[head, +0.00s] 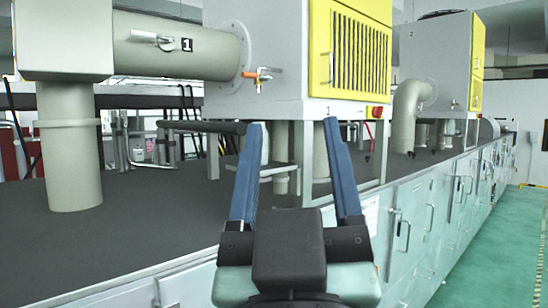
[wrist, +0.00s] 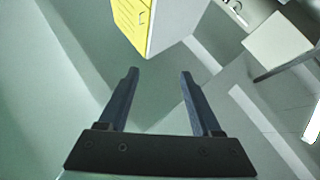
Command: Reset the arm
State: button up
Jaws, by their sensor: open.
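My gripper (head: 292,150) is in the lower middle of the head view, its two long blue fingers apart with nothing between them. It is raised in front of a dark-topped bench and a grey machine box with a yellow panel. In the wrist view my gripper (wrist: 159,75) also shows both fingers spread and empty. No object is held.
A grey machine box (head: 255,50) with a yellow vented panel (head: 350,60) stands on legs on the long bench (head: 140,220). A thick pipe (head: 185,52) joins it at left. A second machine (head: 435,62) stands farther back. Green floor (head: 495,255) is clear at right.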

jog(key=shift+m+t+y, duration=0.5)
jog(key=shift+t, duration=0.4)
jog(key=s+r, duration=0.1)
jog(key=s+a+r, duration=0.1)
jog(key=s+r, duration=0.1)
jog(key=shift+s+a+r, duration=0.35)
jog(key=shift+a, duration=0.05)
